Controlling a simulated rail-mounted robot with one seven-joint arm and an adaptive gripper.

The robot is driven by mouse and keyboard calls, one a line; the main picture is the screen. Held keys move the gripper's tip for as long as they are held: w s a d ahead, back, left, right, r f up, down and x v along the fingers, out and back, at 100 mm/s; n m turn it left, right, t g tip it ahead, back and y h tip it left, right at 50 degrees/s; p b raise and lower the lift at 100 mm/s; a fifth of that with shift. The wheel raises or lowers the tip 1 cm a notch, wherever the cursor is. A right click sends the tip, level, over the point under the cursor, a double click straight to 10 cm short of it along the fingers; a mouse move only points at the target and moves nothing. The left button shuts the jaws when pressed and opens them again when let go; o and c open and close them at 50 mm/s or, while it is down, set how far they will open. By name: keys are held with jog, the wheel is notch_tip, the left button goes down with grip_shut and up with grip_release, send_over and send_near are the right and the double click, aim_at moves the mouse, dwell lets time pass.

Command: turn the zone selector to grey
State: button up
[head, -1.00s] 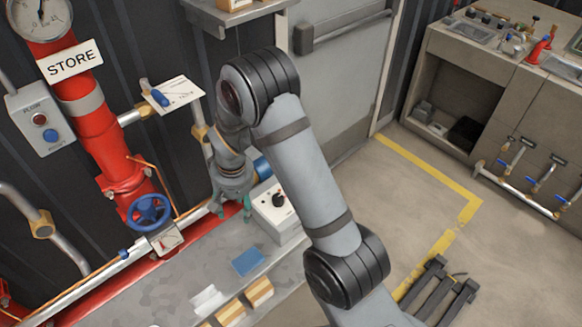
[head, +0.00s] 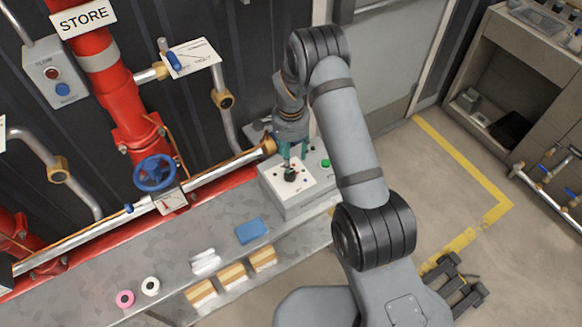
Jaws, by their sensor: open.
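The zone selector (head: 290,175) is a small black knob on the pale top panel of a control box (head: 283,201), at the right end of the grey bench in the head view. Small coloured marks sit around the knob, but they are too small to tell which one it points at. My gripper (head: 290,163), with teal fingers, is open and points down just above and behind the knob. It partly covers the far side of the panel. I cannot tell whether the fingers touch the knob.
A red pipe (head: 125,105) with a blue handwheel (head: 155,173) stands left. A blue cloth-like item (head: 252,231), white items (head: 205,262) and tape rolls (head: 125,299) lie on the bench (head: 180,235).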

aim_at(290, 175)
notch_tip(290, 175, down, 7)
jog(key=shift+a+f+p, duration=0.1)
jog(key=shift+a+p, duration=0.05)
jog(key=shift+p, duration=0.5)
jog(key=shift+c, duration=0.9)
jog(key=c, duration=1)
